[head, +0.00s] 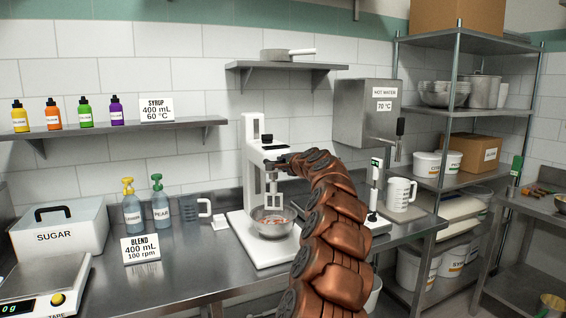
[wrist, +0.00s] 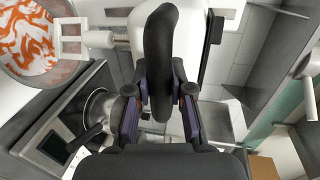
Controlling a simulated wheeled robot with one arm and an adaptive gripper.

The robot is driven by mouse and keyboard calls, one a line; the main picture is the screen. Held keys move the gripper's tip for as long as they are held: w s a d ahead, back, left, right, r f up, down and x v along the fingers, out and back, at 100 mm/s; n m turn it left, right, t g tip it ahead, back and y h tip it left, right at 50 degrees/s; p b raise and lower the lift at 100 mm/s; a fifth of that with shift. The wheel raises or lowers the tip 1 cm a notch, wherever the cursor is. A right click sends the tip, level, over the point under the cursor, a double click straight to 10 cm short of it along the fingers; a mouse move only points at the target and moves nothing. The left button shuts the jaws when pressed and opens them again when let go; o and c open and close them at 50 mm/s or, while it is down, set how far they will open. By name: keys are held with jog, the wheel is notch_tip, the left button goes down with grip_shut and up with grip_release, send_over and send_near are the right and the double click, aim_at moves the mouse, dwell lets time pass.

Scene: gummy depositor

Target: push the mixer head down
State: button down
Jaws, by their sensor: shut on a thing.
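The white mixer (head: 252,150) stands on the counter, its head raised above a metal bowl (head: 272,232). The beater (head: 272,188) hangs over the bowl. The bowl holds orange-red and white contents, also seen in the wrist view (wrist: 25,72). My gripper (head: 278,164) is at the right side of the mixer head. In the wrist view my gripper (wrist: 160,100) has its two purple fingers shut on a black curved handle (wrist: 160,45) beside the white mixer body. My arm hides part of the mixer's right side in the head view.
A white jug (head: 401,192) and the hot water dispenser (head: 368,110) are at the right. A shelf (head: 285,66) hangs above.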

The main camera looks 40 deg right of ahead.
notch_tip(320, 180, down, 10)
jog(key=b, duration=0.6)
jog(key=shift+f+b, duration=0.2)
jog(key=shift+b, duration=0.15)
jog(key=shift+f, duration=0.15)
jog(key=c, duration=1)
grip_release()
jog(key=shift+r, duration=0.2)
jog(key=shift+s, duration=0.1)
jog(key=v, duration=1.1)
jog(key=shift+s+a, duration=0.2)
jog(key=shift+s, duration=0.15)
